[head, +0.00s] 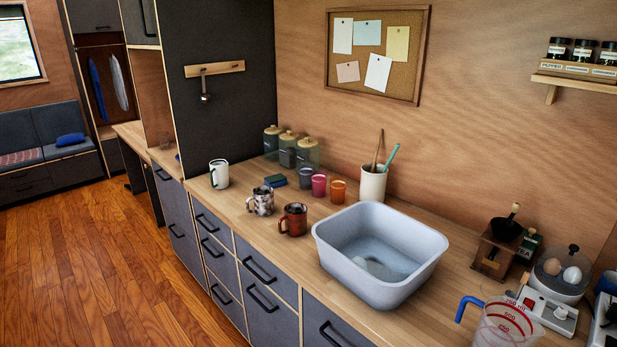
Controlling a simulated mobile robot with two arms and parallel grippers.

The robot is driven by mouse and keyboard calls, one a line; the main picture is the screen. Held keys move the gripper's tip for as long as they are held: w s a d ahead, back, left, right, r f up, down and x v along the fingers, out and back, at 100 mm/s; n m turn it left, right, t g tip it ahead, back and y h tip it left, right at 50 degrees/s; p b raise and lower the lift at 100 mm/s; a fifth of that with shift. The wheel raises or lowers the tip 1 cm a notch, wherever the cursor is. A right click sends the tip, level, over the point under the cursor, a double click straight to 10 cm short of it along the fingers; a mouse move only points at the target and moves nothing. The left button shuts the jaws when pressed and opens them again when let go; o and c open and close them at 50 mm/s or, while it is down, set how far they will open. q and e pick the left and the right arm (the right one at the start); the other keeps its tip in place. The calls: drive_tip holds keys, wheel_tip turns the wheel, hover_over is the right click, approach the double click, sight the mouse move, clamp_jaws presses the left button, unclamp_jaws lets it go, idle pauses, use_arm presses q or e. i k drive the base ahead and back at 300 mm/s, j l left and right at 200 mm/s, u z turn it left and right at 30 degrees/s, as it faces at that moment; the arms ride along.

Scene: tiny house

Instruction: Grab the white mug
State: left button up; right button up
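The white mug (219,174) stands upright on the wooden counter, near its left end by the dark tall cabinet. Its handle side faces left. A speckled mug (262,201) and a red-brown mug (293,219) stand to its right and nearer the basin. Neither of my grippers shows in the head view, and nothing touches the white mug.
A grey-white basin (380,254) fills the middle of the counter (335,296). Coloured cups (319,185), jars (288,149) and a utensil crock (372,183) stand behind the mugs. A measuring jug (507,322) is front right. Wooden floor (95,265) is clear at left.

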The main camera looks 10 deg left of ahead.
sight(260, 203)
drive_tip(key=i+j+u, duration=0.4)
drive_tip(key=i+j, duration=0.45)
drive_tip(key=j, duration=0.15)
